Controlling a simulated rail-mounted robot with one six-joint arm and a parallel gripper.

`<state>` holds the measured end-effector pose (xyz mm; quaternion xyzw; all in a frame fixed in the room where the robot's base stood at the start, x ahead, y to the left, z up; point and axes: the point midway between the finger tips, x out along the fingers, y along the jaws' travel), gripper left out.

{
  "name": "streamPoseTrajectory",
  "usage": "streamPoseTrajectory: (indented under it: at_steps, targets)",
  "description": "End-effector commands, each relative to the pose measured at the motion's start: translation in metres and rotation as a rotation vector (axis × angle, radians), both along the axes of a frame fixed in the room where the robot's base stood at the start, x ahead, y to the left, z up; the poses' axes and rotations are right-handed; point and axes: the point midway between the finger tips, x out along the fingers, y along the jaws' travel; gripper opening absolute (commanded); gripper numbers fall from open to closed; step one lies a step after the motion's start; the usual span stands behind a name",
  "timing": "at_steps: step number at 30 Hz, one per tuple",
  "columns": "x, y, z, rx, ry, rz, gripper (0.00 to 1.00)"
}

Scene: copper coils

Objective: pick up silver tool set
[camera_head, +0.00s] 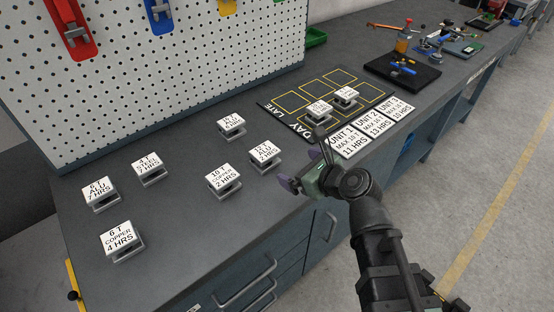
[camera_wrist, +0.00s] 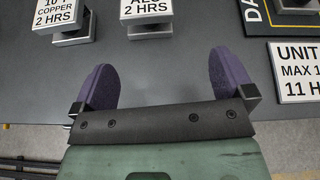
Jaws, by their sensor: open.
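I cannot tell which thing is the silver tool set. Several silver spool-shaped pieces with white labelled tops stand on the dark bench (camera_head: 180,230). They include one marked 12 T ALU 2 HRS (camera_head: 264,156), one marked 10 T COPPER 2 HRS (camera_head: 223,181) and one marked 6 T COPPER 4 HRS (camera_head: 121,241). My gripper (camera_head: 306,160) is open and empty over the bench's front edge, right of the ALU 2 HRS piece. In the wrist view my gripper (camera_wrist: 163,80) has its purple fingers wide apart, with the ALU 2 HRS piece (camera_wrist: 148,22) beyond them.
A black mat (camera_head: 284,122) with yellow squares holds two similar pieces (camera_head: 320,111). White UNIT cards (camera_head: 347,140) lie beside it. A white pegboard (camera_head: 150,70) stands behind.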

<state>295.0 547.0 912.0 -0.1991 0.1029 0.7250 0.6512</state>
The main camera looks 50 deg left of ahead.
Motion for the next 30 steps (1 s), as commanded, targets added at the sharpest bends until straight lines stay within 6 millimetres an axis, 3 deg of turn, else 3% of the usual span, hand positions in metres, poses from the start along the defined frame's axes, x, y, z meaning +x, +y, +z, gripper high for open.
streamPoseTrajectory:
  at_steps: [1, 3, 8, 15, 22, 30]
  targets:
    - [-0.014, 0.011, 0.003, 0.019, 0.062, -0.009, 1.0]
    - [-0.021, 0.017, 0.006, 0.034, 0.112, -0.023, 1.0]
    - [-0.021, 0.023, 0.002, 0.035, 0.12, -0.025, 1.0]
    - [-0.025, 0.064, -0.017, 0.033, 0.116, -0.023, 1.0]
    - [-0.025, 0.075, -0.019, 0.033, 0.115, -0.024, 1.0]
    - [-0.026, 0.116, -0.036, 0.033, 0.115, -0.024, 1.0]
